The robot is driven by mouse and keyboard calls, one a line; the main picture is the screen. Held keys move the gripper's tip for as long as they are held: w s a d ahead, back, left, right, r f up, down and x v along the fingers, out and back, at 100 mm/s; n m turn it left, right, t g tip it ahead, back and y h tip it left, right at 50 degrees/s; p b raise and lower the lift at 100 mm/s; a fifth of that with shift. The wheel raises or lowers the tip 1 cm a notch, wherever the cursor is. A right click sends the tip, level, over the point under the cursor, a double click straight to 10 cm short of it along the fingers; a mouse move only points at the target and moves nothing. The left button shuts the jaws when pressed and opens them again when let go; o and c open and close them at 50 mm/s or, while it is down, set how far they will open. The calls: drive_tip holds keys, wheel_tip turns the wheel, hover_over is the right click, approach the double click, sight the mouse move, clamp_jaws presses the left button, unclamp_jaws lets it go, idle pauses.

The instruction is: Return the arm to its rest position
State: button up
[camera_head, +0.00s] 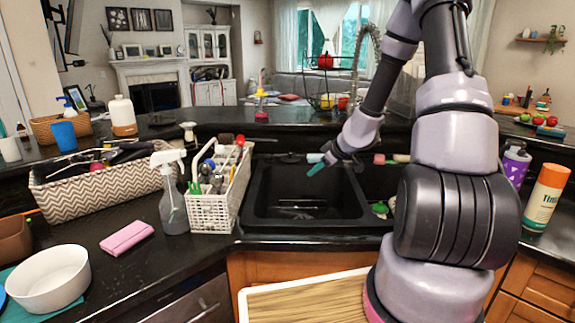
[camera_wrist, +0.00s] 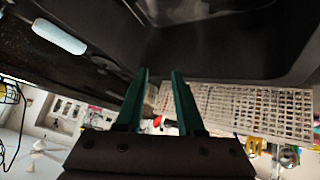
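My arm rises at the right of the head view and bends over the double sink (camera_head: 300,222). My gripper (camera_head: 316,168) hangs above the back of the left basin and points to the left. In the wrist view its two teal fingers (camera_wrist: 160,75) stand apart with nothing held between them. The white dish basket (camera_head: 213,212) is to the left of the gripper, and its slatted side shows in the wrist view (camera_wrist: 245,110). Part of the right basin is hidden behind my arm.
A spray bottle (camera_head: 171,190) and a woven basket (camera_head: 104,190) stand left of the sink. An orange-and-white bottle (camera_head: 545,198) and purple container (camera_head: 514,165) stand right of my arm. A faucet (camera_head: 357,65) rises behind.

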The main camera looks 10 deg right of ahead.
drive_tip(key=s+a+r+n+y, duration=0.1)
drive_tip(key=s+a+r+n, duration=0.25)
drive_tip(key=r+n, duration=0.6)
drive_tip(key=s+a+r+n, duration=0.35)
drive_tip(key=r+n, duration=0.25)
drive_tip(key=n, duration=0.6)
drive_tip(key=s+a+r+n+y, duration=0.1)
drive_tip(key=s+a+r+n, duration=0.25)
drive_tip(key=r+n, duration=0.55)
drive_tip(key=s+d+r+n+h, duration=0.2)
drive_tip(key=s+n, duration=0.7)
drive_tip(key=n, duration=0.5)
drive_tip(key=s+d+r+n+h, duration=0.2)
drive_tip(key=s+d+r+n, duration=0.2)
drive_tip(key=s+n, duration=0.5)
drive_tip(key=d+n, duration=0.1)
drive_tip(key=n, duration=0.4)
drive_tip(key=shift+s+r+g, duration=0.15)
drive_tip(key=shift+s+g, duration=0.15)
drive_tip(key=shift+g, duration=0.1)
